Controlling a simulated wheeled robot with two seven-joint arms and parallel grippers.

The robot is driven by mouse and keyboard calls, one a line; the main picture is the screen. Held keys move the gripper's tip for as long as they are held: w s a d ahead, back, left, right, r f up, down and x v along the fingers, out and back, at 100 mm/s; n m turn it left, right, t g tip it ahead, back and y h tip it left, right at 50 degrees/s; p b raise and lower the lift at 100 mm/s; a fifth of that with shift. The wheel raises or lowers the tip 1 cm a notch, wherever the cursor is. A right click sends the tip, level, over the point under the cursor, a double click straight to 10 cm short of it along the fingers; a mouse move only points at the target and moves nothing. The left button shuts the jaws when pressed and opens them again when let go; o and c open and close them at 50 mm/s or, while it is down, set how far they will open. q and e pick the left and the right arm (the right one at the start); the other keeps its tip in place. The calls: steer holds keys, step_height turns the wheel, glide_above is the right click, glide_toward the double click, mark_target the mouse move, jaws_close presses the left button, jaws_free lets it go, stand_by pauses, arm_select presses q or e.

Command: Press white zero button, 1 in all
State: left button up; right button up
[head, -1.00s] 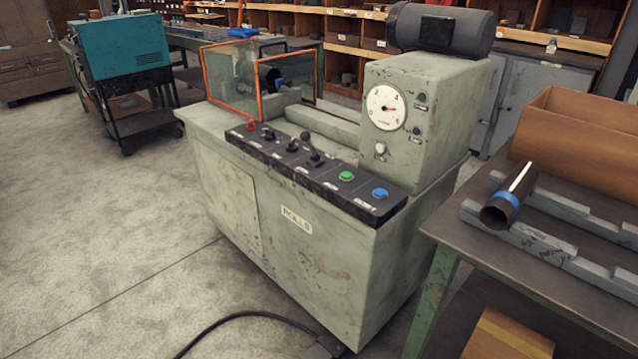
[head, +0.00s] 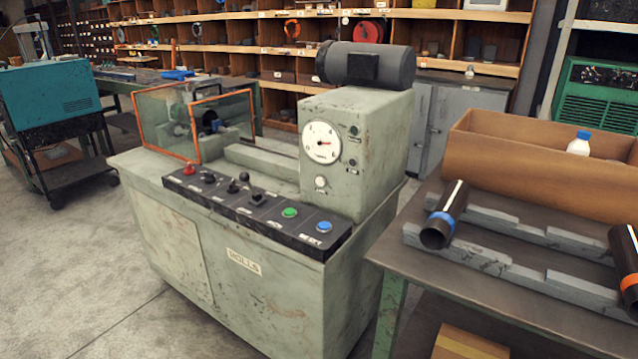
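A white round button (head: 320,182) sits on the front face of the green machine's upright housing (head: 345,160), just below a round white dial gauge (head: 321,142). The button stands out from the face and nothing covers it. The machine (head: 270,280) is labelled "ROLLS" on its front. Neither of my grippers shows in the head view.
A black control panel (head: 255,212) along the machine's front edge carries a red knob, levers, a green button (head: 290,212) and a blue button (head: 324,226). At right, a table (head: 470,285) holds grey racks with dark pipes (head: 445,215) and a brown box (head: 540,160).

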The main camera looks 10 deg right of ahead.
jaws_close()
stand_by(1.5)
